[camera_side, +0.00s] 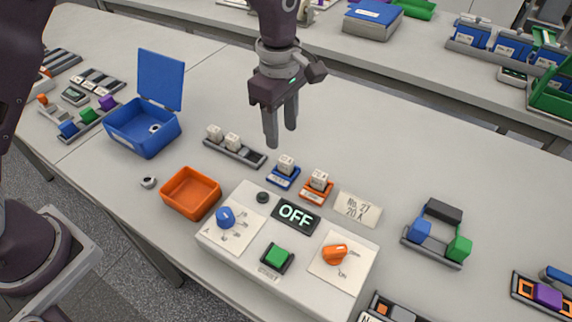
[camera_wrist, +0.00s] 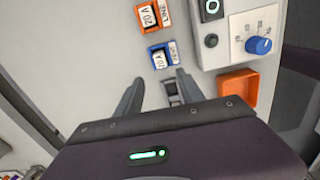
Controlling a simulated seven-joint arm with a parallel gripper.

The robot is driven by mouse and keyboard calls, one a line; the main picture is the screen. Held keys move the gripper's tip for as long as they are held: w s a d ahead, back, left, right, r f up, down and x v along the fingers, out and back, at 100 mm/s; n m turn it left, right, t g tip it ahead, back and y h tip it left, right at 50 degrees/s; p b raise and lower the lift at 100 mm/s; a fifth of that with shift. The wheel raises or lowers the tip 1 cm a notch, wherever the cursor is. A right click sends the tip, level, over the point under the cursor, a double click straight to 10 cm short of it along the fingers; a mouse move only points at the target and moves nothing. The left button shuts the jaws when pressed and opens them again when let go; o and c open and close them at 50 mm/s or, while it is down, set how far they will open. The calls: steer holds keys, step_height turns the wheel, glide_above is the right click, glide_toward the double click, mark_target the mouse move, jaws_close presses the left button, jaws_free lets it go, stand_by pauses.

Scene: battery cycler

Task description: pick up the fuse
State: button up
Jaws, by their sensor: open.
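Small white fuse blocks show in several places. One fuse (camera_side: 286,161) sits in a blue holder (camera_side: 283,179). Another fuse (camera_side: 319,177) sits in an orange holder (camera_side: 316,194); it shows in the wrist view marked 20 A (camera_wrist: 148,15). The blue-holder fuse also shows in the wrist view (camera_wrist: 160,59). Two more, a left one (camera_side: 215,132) and a right one (camera_side: 232,140), stand in a grey rack (camera_side: 250,157), with bare slots at its right end. My gripper (camera_side: 281,137) is open and empty, above the table near the rack and blue holder. In the wrist view its body hides most of the rack.
A white console (camera_side: 245,203) with an OFF display (camera_side: 296,215) and knobs stands in front of the holders. A card (camera_side: 359,209) reads "No. 27 20 A". An orange bin (camera_side: 189,207) and an open blue box (camera_side: 140,139) are left.

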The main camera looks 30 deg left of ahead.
mark_target(284, 159)
steer(key=shift+n, duration=0.3)
steer(key=f, duration=0.8)
steer(key=shift+s+d+f, duration=0.1)
steer(key=shift+d+f, duration=0.2)
steer(key=shift+d, duration=0.05)
jaws_close()
